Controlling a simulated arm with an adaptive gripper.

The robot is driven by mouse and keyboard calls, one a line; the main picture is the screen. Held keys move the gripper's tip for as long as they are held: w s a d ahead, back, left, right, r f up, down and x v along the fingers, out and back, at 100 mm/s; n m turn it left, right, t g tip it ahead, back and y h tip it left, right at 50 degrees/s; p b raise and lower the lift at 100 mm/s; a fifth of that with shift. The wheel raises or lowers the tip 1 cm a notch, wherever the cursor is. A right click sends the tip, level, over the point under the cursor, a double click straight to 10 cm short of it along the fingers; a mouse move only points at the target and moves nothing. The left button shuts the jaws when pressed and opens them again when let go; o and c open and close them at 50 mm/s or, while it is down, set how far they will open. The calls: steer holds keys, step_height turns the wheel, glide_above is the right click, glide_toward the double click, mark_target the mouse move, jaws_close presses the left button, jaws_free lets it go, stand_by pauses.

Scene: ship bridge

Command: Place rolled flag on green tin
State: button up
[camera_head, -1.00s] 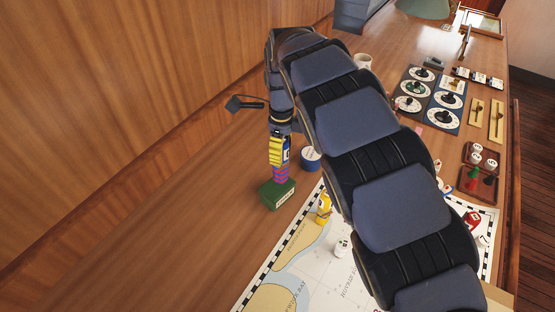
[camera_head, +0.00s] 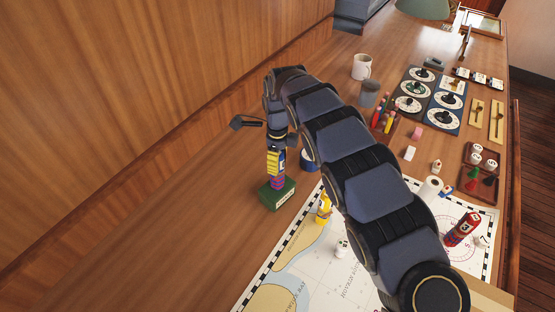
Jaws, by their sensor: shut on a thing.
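The green tin (camera_head: 286,197), a small box with a pale label, stands on the wooden desk left of the chart. My gripper (camera_head: 276,163) points down above it, shut on the rolled flag (camera_head: 278,183). The flag's red and purple striped lower end shows just over the tin's top. The flag is upright and its foot appears to meet the tin top, but I cannot tell for sure whether it touches. The jaws hide the upper part of the flag.
A yellow roll (camera_head: 324,208) and a small white piece (camera_head: 341,249) stand on the chart (camera_head: 320,255) right of the tin. A blue round container (camera_head: 309,160) is close behind, partly hidden by my arm. The wooden wall (camera_head: 110,110) rises at the left.

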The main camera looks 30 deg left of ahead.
steer(key=o, duration=1)
steer(key=shift+f, duration=0.15)
step_height(320, 180, up, 12)
steer(key=shift+f, duration=0.1)
steer(key=shift+r, duration=0.3)
